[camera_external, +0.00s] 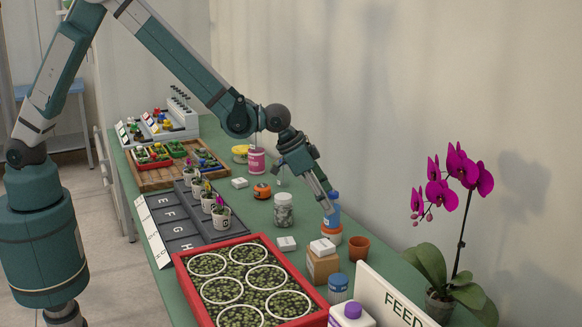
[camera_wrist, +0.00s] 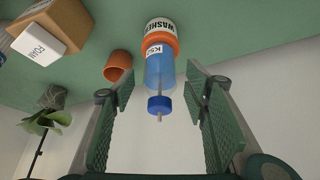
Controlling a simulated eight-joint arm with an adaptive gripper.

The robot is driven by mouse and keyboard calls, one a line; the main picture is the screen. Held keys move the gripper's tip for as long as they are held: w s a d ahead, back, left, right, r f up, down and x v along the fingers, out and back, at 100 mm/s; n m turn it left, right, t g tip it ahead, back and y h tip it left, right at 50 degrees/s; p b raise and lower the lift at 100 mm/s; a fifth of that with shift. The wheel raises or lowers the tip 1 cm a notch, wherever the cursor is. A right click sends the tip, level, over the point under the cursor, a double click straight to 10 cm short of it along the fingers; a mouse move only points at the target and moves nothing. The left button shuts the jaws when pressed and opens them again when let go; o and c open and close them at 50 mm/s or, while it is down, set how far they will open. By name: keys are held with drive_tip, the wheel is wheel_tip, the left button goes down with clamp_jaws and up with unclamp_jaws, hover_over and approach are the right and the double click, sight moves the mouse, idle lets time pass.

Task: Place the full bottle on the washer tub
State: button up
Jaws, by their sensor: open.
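The bottle (camera_wrist: 159,72), filled with blue liquid and capped in blue, stands upright on the orange washer tub (camera_wrist: 161,41), whose label reads "WASHER". In the external view the bottle (camera_external: 333,212) rises from the top of the tub (camera_external: 332,236). My gripper (camera_wrist: 162,98) is open, with one finger on each side of the bottle near its cap and a gap visible on both sides. In the external view my gripper (camera_external: 328,203) reaches down to the bottle from the upper left and partly covers it.
A terracotta pot (camera_external: 358,247) stands just right of the tub. A cardboard box (camera_external: 321,265) with a white foam block (camera_external: 322,247) is in front. A jar (camera_external: 283,210) stands to the left. A red tray (camera_external: 177,260) and an orchid (camera_external: 455,200) flank the near bench.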

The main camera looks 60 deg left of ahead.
drive_tip(key=v, duration=0.7)
drive_tip(key=shift+r, duration=0.3)
drive_tip(key=shift+s, duration=0.1)
idle(0.4)
drive_tip(key=s+a+r+n, duration=0.1)
drive_tip(key=s+a+r, duration=0.45)
drive_tip(key=a, duration=0.25)
drive_tip(key=s+a+r+n+t+y, duration=0.1)
drive_tip(key=s+a+r, duration=0.45)
drive_tip(key=a, duration=0.35)
drive_tip(key=s+a+r+n, duration=0.1)
drive_tip(key=s+a+r, duration=0.45)
drive_tip(key=a, duration=0.25)
drive_tip(key=s+a+n+y, duration=0.1)
drive_tip(key=s+a, duration=0.7)
drive_tip(key=s, duration=0.4)
drive_tip(key=s+a+n, duration=0.1)
drive_tip(key=s+a, duration=0.8)
drive_tip(key=s, duration=0.3)
drive_tip(key=shift+s+a+f+n+t+y, duration=0.2)
drive_tip(key=shift+n+t+y, duration=0.1)
drive_tip(key=shift+t+y, duration=0.1)
drive_tip(key=shift+f, duration=0.1)
